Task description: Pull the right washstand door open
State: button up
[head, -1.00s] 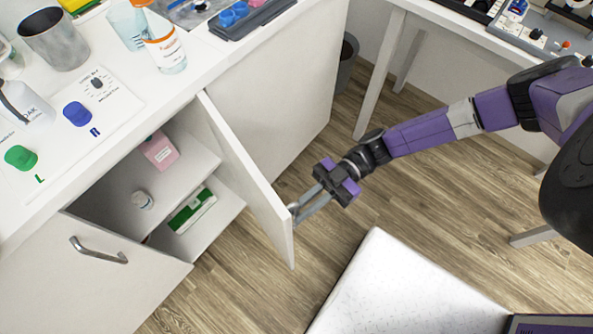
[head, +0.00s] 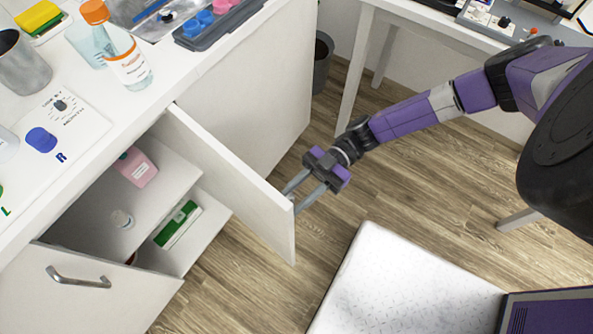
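The right washstand door (head: 235,190) is white and stands well open, swung out from the white washstand (head: 245,90). Its inner face shows; its outer face and handle are hidden. My gripper (head: 292,199) is at the outer side of this door, near its free edge. Its two grey fingers are apart with a gap between them, and the tips are partly hidden behind the door. I cannot see whether they touch the handle.
A dark bin (head: 321,65) and a white table (head: 440,22) are behind. Wooden floor lies between.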

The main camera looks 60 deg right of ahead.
jog(key=shift+s, duration=0.1)
jog(key=v, duration=0.7)
jog(key=shift+d+b, duration=0.3)
jog(key=shift+s, duration=0.1)
dwell(0.3)
